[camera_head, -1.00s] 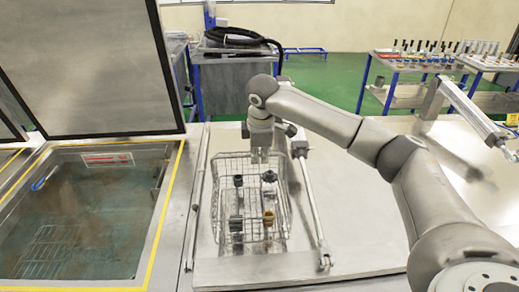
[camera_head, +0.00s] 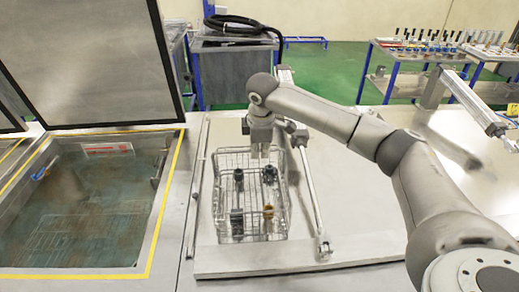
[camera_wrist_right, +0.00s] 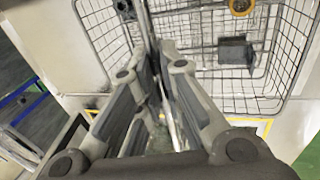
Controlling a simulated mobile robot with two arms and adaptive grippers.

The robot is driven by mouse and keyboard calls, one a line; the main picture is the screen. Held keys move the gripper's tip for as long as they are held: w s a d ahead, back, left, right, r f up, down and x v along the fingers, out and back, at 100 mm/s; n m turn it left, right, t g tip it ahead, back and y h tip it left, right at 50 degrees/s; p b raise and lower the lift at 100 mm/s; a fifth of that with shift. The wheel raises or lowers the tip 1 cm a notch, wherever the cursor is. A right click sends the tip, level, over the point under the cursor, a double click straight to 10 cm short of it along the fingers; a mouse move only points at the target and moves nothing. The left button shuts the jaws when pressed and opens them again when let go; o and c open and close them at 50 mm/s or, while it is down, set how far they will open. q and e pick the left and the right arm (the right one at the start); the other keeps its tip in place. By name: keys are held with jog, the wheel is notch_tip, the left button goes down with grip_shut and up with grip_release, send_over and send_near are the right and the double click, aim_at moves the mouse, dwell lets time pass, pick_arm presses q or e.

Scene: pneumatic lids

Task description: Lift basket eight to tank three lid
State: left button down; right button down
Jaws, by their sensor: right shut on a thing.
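The wire basket (camera_head: 215,205) stands upright on, or just above, a flat metal lid (camera_head: 345,245) in the middle of the head view; I cannot tell if it touches. It holds several dark fittings (camera_head: 238,180) and a brass-coloured one (camera_head: 268,212). My right gripper (camera_head: 260,155) is at the basket's far side, shut on its rim or handle. In the right wrist view the fingers (camera_wrist_right: 160,80) close around a wire part of the basket (camera_wrist_right: 285,60); the exact contact is hidden. My left gripper is not in view.
An open tank (camera_head: 80,215) with liquid lies at the left, its raised lid (camera_head: 90,60) behind it. A metal bar (camera_head: 312,200) runs along the lid right of the basket. Carts with parts (camera_head: 420,50) and a grey bin (camera_head: 235,75) stand behind.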

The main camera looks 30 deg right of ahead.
jog(key=shift+w+f, duration=0.1)
jog(key=shift+f, duration=0.1)
dwell(0.4)
jog(key=c, duration=1.5)
grip_release()
jog(key=shift+s, duration=0.2)
jog(key=shift+f, duration=0.25)
jog(key=w+d+r+v, duration=0.1)
jog(key=w+v, duration=0.2)
jog(key=v, duration=2.1)
